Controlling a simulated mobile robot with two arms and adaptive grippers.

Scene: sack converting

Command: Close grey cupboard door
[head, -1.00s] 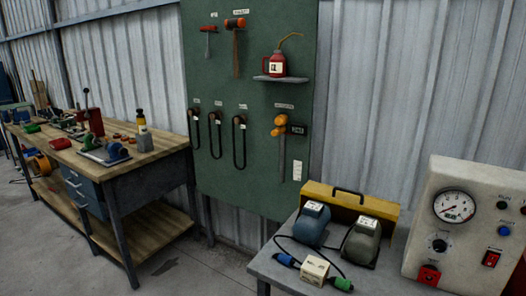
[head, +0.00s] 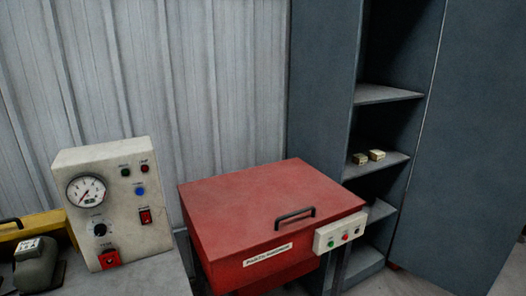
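A tall grey cupboard (head: 318,75) stands against the corrugated wall at the right of the head view. Its grey door (head: 460,140) stands open at the right, so the shelves inside show to the left of the door. Two small light boxes lie on a middle shelf (head: 395,165). No handle shows on the visible face of the door. The lower end of the cupboard is partly hidden behind the red machine. Neither of my grippers is in view.
A red lidded machine (head: 260,205) with a black handle and a small button panel (head: 340,233) stands in front of the cupboard's left side. Left of it, a white gauge box (head: 125,180) stands on a grey table. Some floor shows at the lower right.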

